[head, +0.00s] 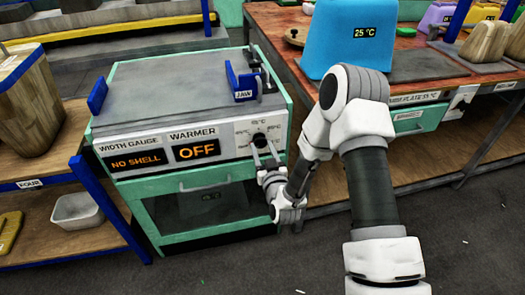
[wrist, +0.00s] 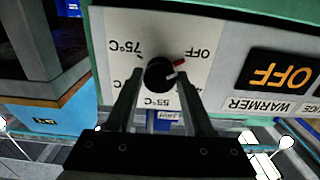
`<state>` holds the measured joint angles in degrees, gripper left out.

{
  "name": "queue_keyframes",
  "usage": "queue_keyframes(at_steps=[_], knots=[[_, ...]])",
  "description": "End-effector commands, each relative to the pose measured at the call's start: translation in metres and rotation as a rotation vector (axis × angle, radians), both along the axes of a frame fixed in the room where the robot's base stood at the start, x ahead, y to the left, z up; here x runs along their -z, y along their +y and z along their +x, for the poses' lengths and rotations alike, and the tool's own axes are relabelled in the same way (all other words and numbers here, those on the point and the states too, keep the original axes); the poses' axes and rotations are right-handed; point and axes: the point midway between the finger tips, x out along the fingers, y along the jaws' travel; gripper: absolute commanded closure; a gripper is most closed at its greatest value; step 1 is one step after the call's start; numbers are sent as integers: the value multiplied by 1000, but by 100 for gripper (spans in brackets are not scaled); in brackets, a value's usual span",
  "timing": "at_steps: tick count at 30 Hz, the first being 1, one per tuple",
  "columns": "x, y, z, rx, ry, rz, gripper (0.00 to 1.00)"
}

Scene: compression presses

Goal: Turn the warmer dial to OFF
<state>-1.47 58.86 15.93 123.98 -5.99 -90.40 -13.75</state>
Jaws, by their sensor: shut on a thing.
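The warmer dial (head: 259,139) is a small black knob on the white front panel of a green-framed press. In the wrist view, which shows the panel upside down, the dial (wrist: 160,73) has a red and white pointer turned toward the OFF mark. The WARMER display (head: 197,151) reads OFF in orange, and it also shows in the wrist view (wrist: 283,75). My gripper (head: 264,152) is at the panel with one finger on each side of the dial. It is shut on the dial, and the fingers hide part of the temperature scale.
A WIDTH GAUGE display (head: 136,161) reading NO SHELL sits left of the warmer display. A blue jaw (head: 243,83) stands on the press top. A wooden bench (head: 408,62) with a blue 25 °C unit (head: 348,40) is to the right. A shelf with a white bin (head: 77,211) is left.

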Motion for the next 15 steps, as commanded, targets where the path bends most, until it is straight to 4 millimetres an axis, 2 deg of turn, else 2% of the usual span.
queue_keyframes(at_steps=[14,15], knots=[[-2,0,1,1,-9,-15,100],[-2,0,1,1,-8,-14,44]])
